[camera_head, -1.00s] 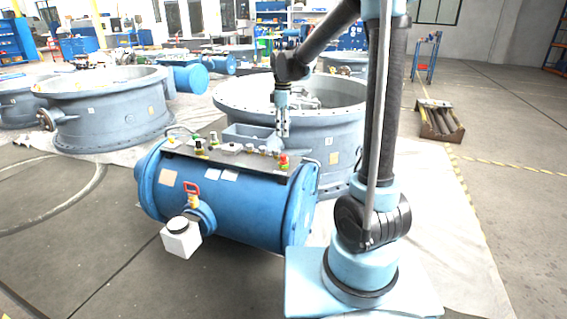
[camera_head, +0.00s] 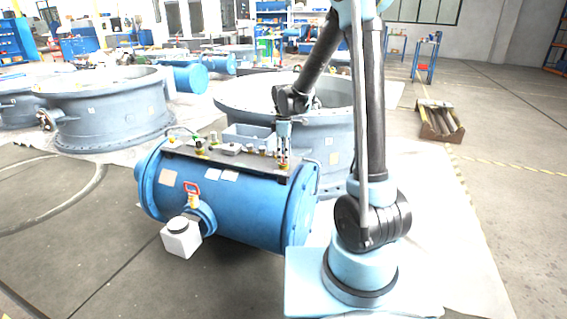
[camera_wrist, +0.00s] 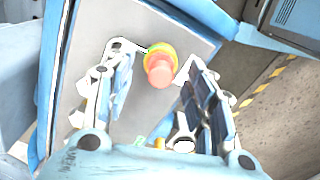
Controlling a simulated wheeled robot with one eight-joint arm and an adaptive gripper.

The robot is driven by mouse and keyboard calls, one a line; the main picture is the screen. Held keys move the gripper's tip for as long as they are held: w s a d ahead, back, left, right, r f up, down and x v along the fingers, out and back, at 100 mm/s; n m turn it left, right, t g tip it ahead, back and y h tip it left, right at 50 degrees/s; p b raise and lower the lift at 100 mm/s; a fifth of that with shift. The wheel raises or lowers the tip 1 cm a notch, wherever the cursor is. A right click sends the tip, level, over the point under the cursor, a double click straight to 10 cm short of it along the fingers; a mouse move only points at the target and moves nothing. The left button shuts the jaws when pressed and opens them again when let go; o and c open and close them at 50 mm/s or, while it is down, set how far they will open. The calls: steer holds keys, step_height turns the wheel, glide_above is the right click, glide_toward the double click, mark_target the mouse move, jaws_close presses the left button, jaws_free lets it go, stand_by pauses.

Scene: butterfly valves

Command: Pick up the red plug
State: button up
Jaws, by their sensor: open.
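The red plug (camera_wrist: 159,70), with a yellow ring at its base, stands up from the grey top plate (camera_wrist: 80,60) in the wrist view. My gripper (camera_head: 283,160) is open and points down over the right end of that plate on the blue tank (camera_head: 245,205). In the wrist view its two fingers stand apart, with the plug showing in the gap between them. I cannot tell whether either finger touches it. In the head view my gripper hides most of the plug.
Several other fittings (camera_head: 201,147) stand along the plate to the left of my gripper. A large grey flanged valve body (camera_head: 335,130) stands right behind the tank. A red-handled valve (camera_head: 192,190) and a white box (camera_head: 181,240) are on the tank's front.

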steer(key=shift+f, duration=0.8)
steer(key=c, duration=1)
steer(key=shift+r, duration=0.15)
